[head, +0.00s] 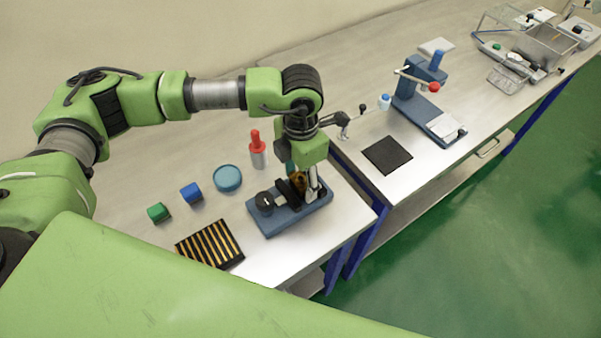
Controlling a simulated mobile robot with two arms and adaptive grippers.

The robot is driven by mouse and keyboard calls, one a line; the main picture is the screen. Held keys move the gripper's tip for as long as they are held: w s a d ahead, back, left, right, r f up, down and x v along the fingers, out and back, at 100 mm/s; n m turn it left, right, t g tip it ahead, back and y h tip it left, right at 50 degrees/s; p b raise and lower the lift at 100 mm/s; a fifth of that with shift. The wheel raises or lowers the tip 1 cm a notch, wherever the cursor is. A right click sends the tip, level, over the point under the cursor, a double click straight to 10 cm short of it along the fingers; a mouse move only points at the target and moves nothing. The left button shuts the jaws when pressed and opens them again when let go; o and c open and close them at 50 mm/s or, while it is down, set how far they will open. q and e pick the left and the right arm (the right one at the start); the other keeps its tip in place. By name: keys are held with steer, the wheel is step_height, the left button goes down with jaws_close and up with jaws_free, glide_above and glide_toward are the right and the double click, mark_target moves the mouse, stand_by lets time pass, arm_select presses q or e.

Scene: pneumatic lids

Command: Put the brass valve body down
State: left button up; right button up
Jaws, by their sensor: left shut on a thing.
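My left gripper (308,186) points down over the blue fixture (318,203) on the near workbench. It is shut on the brass valve body (298,181), a small brass-coloured piece mostly hidden by the gripper and the fixture. The valve body is at the fixture, close to its dark jaws; I cannot tell whether it touches them. My right gripper is not in view.
A black mat (387,155) and a blue press (425,112) stand on the farther bench.

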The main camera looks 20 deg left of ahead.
arm_select(q)
steer(key=shift+f, duration=0.1)
steer(key=shift+f, duration=0.1)
steer(key=shift+f+b, duration=0.1)
steer(key=shift+b, duration=0.25)
steer(key=o, duration=1.5)
steer(key=shift+s, duration=0.1)
